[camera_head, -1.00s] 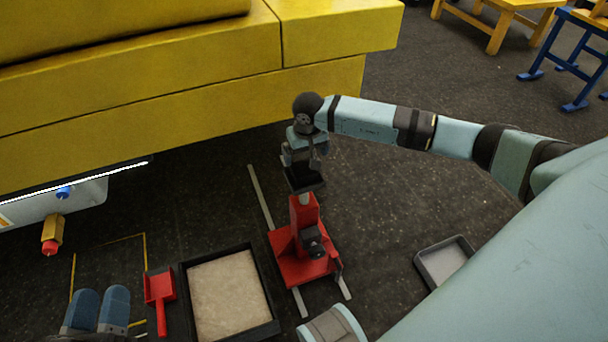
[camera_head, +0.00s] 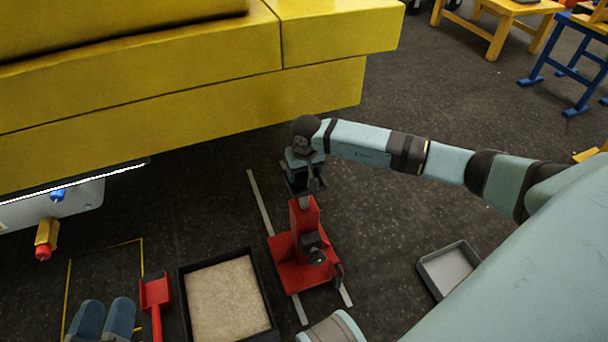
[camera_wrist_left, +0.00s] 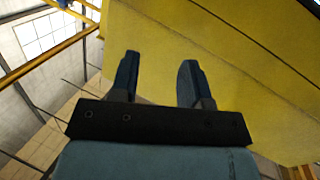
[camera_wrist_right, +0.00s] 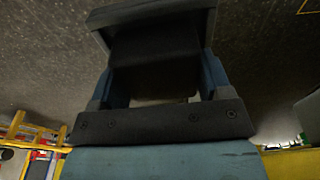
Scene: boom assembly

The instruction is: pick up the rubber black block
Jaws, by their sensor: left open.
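The black block (camera_wrist_right: 150,45) fills the space between the blue fingers of my right gripper in the right wrist view. In the head view, my right gripper (camera_head: 303,187) points down at the top of a red stand (camera_head: 303,255), where the block is mostly hidden. The fingers are on both sides of the block; I cannot tell whether they press on it. My left gripper (camera_head: 104,304) is open and empty at the lower left. Its two fingers also show apart in the left wrist view (camera_wrist_left: 157,70).
A big yellow structure (camera_head: 180,120) spans the upper left. A black-rimmed tray (camera_head: 185,300) and a red scoop-like part (camera_head: 155,292) are by my left gripper. A grey tray (camera_head: 430,278) lies at the right.

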